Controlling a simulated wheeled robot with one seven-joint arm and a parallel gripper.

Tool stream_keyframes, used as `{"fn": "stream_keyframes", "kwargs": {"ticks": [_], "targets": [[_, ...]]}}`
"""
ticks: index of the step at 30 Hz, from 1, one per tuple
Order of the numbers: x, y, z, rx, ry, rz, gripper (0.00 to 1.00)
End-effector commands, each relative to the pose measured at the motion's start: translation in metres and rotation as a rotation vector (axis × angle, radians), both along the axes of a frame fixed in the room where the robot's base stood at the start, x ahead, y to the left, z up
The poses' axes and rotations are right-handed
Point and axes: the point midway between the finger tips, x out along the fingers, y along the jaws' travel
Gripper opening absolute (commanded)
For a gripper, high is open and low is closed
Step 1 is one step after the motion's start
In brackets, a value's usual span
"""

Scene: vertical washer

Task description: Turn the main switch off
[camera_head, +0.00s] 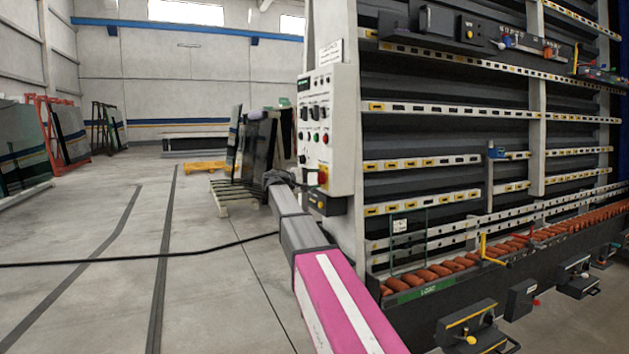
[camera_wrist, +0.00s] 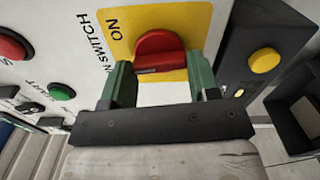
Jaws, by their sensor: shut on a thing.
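The main switch is a red rotary knob (camera_wrist: 158,50) on a yellow plate (camera_wrist: 118,45), with "ON" and part of the word "SWITCH" readable beside it in the wrist view. In the head view the switch (camera_head: 323,177) is low on the white control panel (camera_head: 343,125). My gripper (camera_wrist: 160,66) has its two green fingers on either side of the knob and is shut on it. The knob's lower edge lies level across between the fingers in the wrist view. In the head view my arm reaches up to the panel from below, and the fingertips are hard to make out.
A red button (camera_wrist: 12,46) and a green button (camera_wrist: 61,91) are left of the switch in the wrist view. A dark box with a yellow button (camera_wrist: 264,60) stands close to the right finger. The washer's roller conveyor (camera_head: 440,270) lies right; open floor (camera_head: 110,290) lies left.

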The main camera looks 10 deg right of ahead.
Motion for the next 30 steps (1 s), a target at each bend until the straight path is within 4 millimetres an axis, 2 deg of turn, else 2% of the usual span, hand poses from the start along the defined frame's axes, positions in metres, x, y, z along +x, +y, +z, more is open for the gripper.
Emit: {"fn": "stream_keyframes", "kwargs": {"ticks": [15,24,30], "targets": [[-0.0005,0.0006,-0.002,-0.088,0.446,0.001,0.32],[-0.0009,0.0006,-0.0024,-0.12,0.604,0.001,0.32],[-0.001,0.0006,-0.0025,-0.13,0.65,0.001,0.32]]}}
